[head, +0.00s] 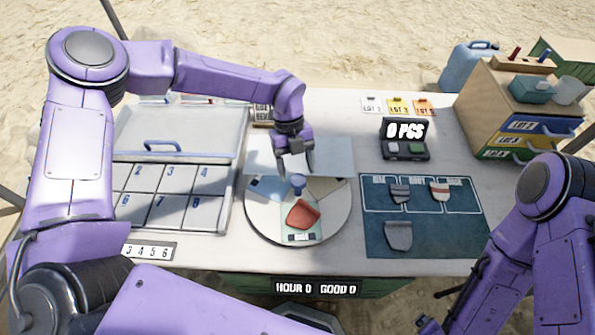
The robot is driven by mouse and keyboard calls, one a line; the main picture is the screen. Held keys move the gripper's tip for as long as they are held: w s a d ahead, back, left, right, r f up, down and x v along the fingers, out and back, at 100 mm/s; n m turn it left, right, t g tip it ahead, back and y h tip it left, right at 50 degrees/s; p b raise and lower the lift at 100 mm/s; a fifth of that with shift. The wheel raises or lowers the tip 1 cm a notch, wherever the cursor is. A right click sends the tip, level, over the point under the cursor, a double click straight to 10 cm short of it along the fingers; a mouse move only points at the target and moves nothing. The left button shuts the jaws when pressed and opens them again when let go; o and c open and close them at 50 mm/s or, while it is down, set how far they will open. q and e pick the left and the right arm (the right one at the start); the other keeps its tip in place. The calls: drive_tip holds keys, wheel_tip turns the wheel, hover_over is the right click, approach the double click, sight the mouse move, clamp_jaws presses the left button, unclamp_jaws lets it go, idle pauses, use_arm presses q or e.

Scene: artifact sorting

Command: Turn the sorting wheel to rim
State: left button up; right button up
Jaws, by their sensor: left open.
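The sorting wheel (262,226) is a round pale disc at the middle of the table. Coloured sectors show on it, with a blue one at its left and a pale green one at the front. A blue knob (297,183) stands on it near the centre. A red-orange sherd (302,214) lies on the front sector. My left gripper (296,168) is open, pointing down just above or behind the knob; I cannot tell whether it touches. Dark parts at the lower right edge may belong to my right gripper, but its jaws are unclear.
Left of the wheel is a numbered tray (150,182) with a handled lid (185,130). Right of it, a dark blue mat (450,240) holds grey and striped sherds.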

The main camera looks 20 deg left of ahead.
sight(298, 187)
use_arm(q)
drive_tip(key=shift+x, duration=1.4)
clamp_jaws()
drive_tip(key=shift+a+r, duration=0.1)
